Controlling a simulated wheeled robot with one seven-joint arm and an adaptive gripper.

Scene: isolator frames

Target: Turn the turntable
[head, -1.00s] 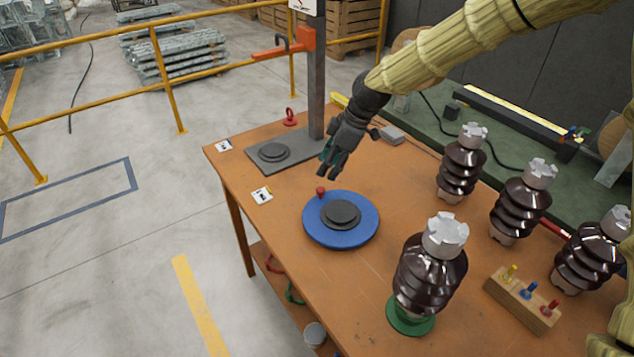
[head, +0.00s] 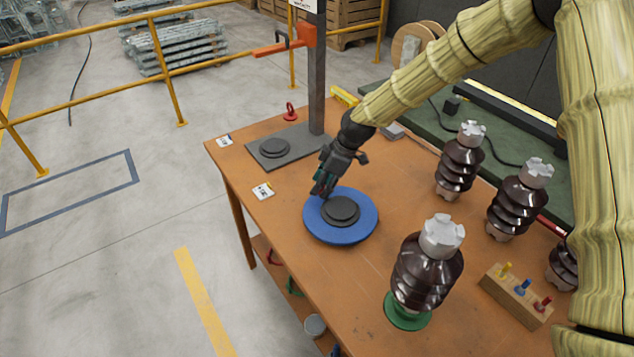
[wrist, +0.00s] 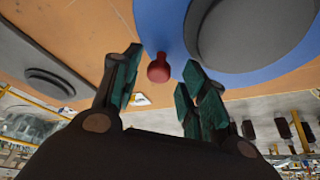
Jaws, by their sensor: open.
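The turntable (head: 345,235) is a blue disc with a dark grey round plate (head: 341,210) in its middle, lying on the orange-brown table. Its blue disc also shows in the wrist view (wrist: 262,76). A small red knob (wrist: 159,68) stands at the disc's rim in the wrist view; in the head view my gripper hides it. My gripper (head: 320,191) is over the far left rim of the disc. In the wrist view its teal-padded fingers (wrist: 157,82) are apart, with the knob between them. I cannot tell whether either finger touches the knob.
A brown insulator on a green base (head: 405,312) stands near the turntable's front right. Other insulators (head: 458,165) stand to the right. A grey stand with a post (head: 317,80) is behind left. A wooden block with coloured pegs (head: 515,297) lies at right. The table's left part is mostly clear.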

